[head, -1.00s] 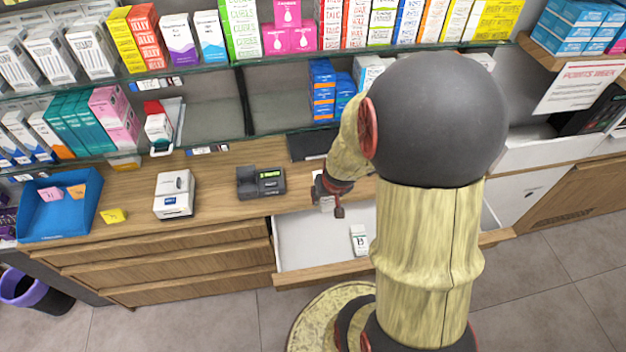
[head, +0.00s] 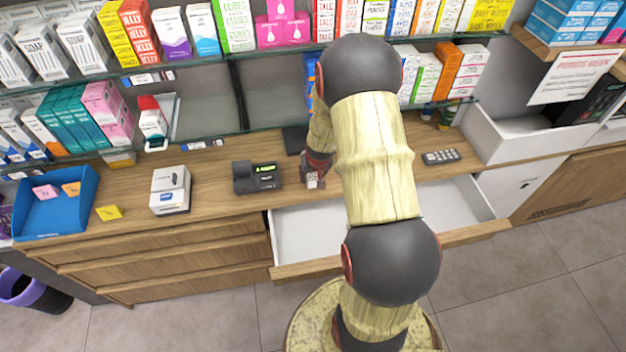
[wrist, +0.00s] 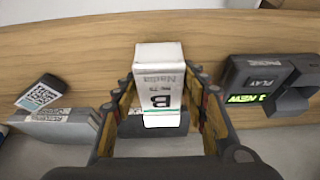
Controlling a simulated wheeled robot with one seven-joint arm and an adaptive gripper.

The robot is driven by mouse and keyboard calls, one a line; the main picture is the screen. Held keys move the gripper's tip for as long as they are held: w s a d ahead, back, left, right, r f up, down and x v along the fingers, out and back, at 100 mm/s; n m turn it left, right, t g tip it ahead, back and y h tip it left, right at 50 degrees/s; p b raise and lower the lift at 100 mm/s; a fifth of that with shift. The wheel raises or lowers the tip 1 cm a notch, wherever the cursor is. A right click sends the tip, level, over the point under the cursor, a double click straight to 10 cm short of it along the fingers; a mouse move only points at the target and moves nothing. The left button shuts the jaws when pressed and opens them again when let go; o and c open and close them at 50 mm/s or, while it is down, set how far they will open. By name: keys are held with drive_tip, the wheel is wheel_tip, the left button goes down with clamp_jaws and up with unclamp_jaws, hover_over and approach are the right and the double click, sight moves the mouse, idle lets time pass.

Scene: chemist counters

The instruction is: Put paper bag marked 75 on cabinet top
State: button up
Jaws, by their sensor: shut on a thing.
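My gripper (head: 314,176) is shut on a small white paper bag (wrist: 158,85). In the wrist view the bag is between the two fingers, with a large black B and a green line on its face. Its smaller print is hard to read. In the head view the bag (head: 314,184) shows as a small pale patch at the fingertips. It is over or on the wooden cabinet top (head: 220,180), near the front edge above the open drawer; I cannot tell whether it touches the wood.
The open white drawer (head: 305,235) juts out below the counter. A dark card terminal (head: 257,177) stands left of my gripper, a white box (head: 171,190) and blue tray (head: 55,205) farther left. A calculator (head: 440,157) lies right. Glass shelves of boxes hang behind.

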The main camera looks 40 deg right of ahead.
drive_tip(key=shift+s+a+b+x, duration=0.15)
drive_tip(key=shift+b+x, duration=0.25)
drive_tip(key=shift+x, duration=0.5)
drive_tip(key=shift+s+a+b+x, duration=0.15)
drive_tip(key=shift+b+x, duration=0.2)
drive_tip(key=shift+x, duration=0.55)
drive_tip(key=shift+f, duration=0.25)
drive_tip(key=o, duration=1.3)
drive_tip(key=shift+f, duration=0.1)
